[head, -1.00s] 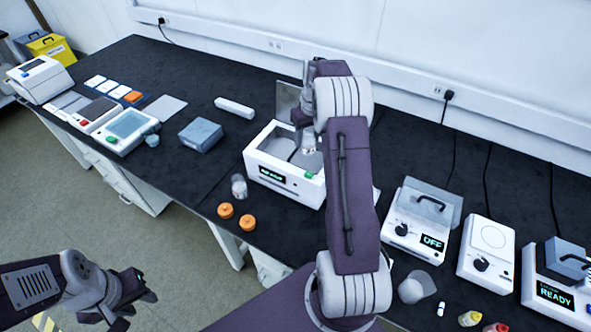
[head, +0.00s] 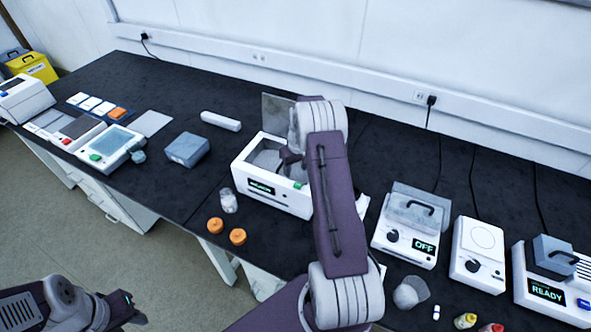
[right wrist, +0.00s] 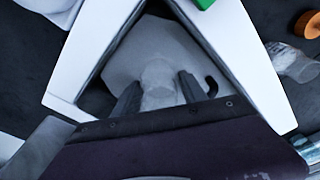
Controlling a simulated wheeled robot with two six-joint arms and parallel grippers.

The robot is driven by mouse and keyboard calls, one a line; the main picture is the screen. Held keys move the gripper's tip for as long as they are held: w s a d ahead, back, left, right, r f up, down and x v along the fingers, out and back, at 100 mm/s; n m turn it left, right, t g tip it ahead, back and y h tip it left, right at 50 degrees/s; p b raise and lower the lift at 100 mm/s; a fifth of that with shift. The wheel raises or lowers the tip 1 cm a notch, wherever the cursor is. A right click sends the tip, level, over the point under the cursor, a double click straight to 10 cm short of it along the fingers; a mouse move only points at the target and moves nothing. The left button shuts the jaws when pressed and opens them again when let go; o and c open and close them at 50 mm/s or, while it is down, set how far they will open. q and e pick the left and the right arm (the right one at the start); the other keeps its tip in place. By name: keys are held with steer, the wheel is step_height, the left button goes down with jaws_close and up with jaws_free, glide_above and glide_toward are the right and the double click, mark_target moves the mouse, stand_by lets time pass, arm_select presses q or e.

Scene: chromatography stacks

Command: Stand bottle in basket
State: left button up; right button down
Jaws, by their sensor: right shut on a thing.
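A white bath unit (head: 270,205) with a lit display stands mid-bench, its lid (head: 277,115) raised at the back. The grey basket (head: 266,160) sits inside its opening; it also shows in the right wrist view (right wrist: 165,45). My right gripper (head: 288,157) is down in the opening. In the right wrist view, its fingers (right wrist: 160,92) are shut on a clear, pale bottle (right wrist: 157,75). Whether the bottle's base touches the basket floor is hidden. My left gripper (head: 132,308) is at the lower left, away from the bench; its jaw opening is unclear.
A clear jar (head: 228,200) and two orange caps (head: 215,225) (head: 237,236) lie in front of the bath. A blue-grey box (head: 187,149) stands to its left. The bench left of the bath has free room.

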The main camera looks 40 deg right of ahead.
steer(key=c, duration=0.9)
jaws_free()
steer(key=r, duration=0.4)
steer(key=s+r, duration=0.1)
steer(key=r, duration=0.7)
steer(key=shift+s+a, duration=0.1)
steer(key=shift+s, duration=0.15)
steer(key=s+a, duration=0.3)
steer(key=a, duration=0.4)
steer(key=s+a, duration=0.3)
steer(key=a, duration=0.4)
steer(key=shift+n, duration=0.6)
steer(key=s+a+f, duration=0.1)
steer(key=s+a, duration=0.2)
steer(key=s, duration=0.1)
steer(key=s+a, duration=0.3)
steer(key=s, duration=0.1)
steer(key=s+a+f, duration=0.1)
steer(key=s+a, duration=0.2)
steer(key=s, duration=0.2)
steer(key=shift+a+f, duration=0.1)
steer(key=shift+f, duration=0.25)
